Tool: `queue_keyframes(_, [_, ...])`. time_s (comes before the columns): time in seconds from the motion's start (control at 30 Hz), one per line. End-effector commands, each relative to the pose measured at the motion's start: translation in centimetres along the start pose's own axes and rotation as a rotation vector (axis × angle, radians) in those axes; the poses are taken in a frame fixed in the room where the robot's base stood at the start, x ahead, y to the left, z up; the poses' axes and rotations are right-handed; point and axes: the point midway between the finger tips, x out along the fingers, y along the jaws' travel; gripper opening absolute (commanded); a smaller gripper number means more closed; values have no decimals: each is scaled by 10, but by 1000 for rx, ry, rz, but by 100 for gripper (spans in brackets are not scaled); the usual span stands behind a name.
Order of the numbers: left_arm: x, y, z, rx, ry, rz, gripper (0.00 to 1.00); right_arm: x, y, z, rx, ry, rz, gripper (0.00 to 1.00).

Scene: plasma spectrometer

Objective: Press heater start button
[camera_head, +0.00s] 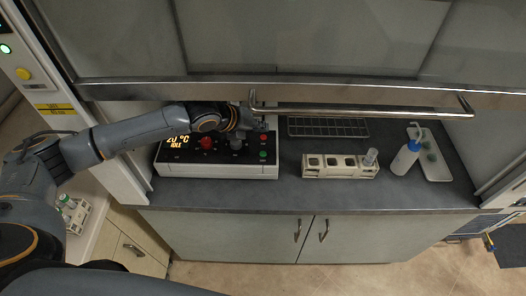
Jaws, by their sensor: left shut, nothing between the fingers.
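The heater (220,171) is a white box with a black top panel, standing on the dark bench inside the hood. Its display reads about "20 °C IDLE". A red knob (206,143) and a grey knob (237,144) sit on the panel. A green button (263,155) shows at the panel's right end, with a small red one (263,138) behind it. My left arm reaches in from the left over the heater's back. My left gripper (261,127) is shut and empty, just behind the buttons; I cannot tell whether it touches anything. My right gripper is not in view.
The raised sash with its long metal handle (360,111) hangs just above the arm. A wire grid (328,127) lies behind. The bench front is clear.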

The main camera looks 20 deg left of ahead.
Motion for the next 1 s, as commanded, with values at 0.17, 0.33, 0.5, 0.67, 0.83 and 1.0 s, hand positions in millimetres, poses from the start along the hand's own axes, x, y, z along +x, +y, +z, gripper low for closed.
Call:
queue_keyframes(0.17, [0,0,0,-2,-1,0,0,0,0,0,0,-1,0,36])
queue_keyframes(0.33, [4,3,-3,-2,-1,0,0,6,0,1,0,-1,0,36])
queue_keyframes(0.5, [15,10,-11,-3,-1,-1,0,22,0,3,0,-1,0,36])
queue_keyframes(0.67, [30,21,-22,-3,0,-1,0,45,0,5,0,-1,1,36])
queue_keyframes(0.83, [46,33,-34,-3,0,0,0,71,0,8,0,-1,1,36])
queue_keyframes(1.0, [57,41,-41,-3,-1,0,0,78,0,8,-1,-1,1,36])
